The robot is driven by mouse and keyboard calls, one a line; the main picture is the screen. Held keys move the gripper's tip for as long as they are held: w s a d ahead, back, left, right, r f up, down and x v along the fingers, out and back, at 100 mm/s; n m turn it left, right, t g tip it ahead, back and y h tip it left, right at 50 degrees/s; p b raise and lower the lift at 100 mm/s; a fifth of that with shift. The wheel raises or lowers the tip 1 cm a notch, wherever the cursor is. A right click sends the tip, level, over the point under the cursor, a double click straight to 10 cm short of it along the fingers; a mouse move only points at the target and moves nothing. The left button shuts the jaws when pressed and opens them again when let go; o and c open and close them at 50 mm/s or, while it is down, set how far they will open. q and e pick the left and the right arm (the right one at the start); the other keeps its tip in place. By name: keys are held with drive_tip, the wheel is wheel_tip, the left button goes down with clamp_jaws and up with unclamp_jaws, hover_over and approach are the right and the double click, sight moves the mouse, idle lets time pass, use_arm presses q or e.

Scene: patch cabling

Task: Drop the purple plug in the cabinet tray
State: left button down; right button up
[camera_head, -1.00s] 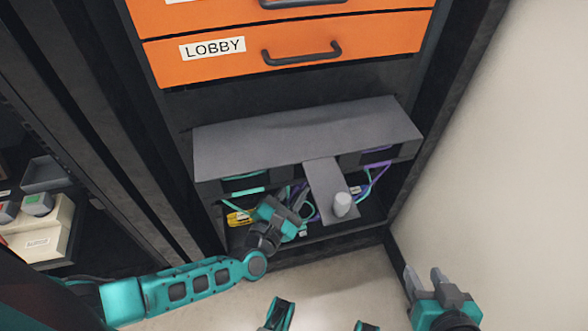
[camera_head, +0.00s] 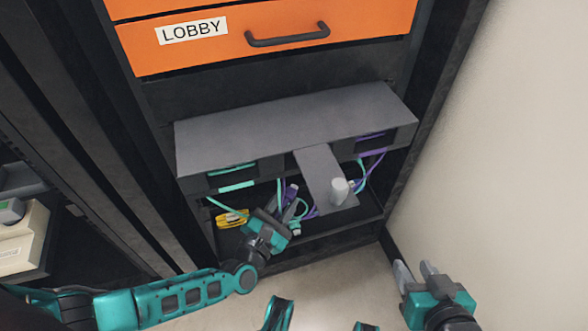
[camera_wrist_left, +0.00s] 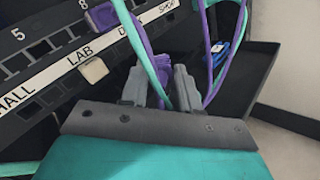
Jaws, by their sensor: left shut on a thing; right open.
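My left gripper (camera_head: 279,216) is low in the cabinet opening, in front of the cables. It is shut on the purple plug (camera_head: 290,192), which shows just above its fingers. In the left wrist view, purple and teal cables run by the gripper's fingers (camera_wrist_left: 160,88), which hide much of the grip. A purple plug body (camera_wrist_left: 102,15) shows there against the port panel; I cannot tell whether it is seated. The dark cabinet tray (camera_head: 345,224) lies below the cables. My right gripper (camera_head: 416,272) is open and empty, at the lower right, away from the cabinet.
A grey cover (camera_head: 290,125) overhangs the opening, with a bracket and pale knob (camera_head: 339,190) projecting in front. A yellow object (camera_head: 232,218) lies left of my left gripper. Teal cables (camera_head: 226,207) hang nearby. The labelled port panel (camera_wrist_left: 60,60) is close. A wall (camera_head: 500,170) bounds the right.

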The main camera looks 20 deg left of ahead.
use_arm(q)
drive_tip(key=c, duration=0.8)
unclamp_jaws()
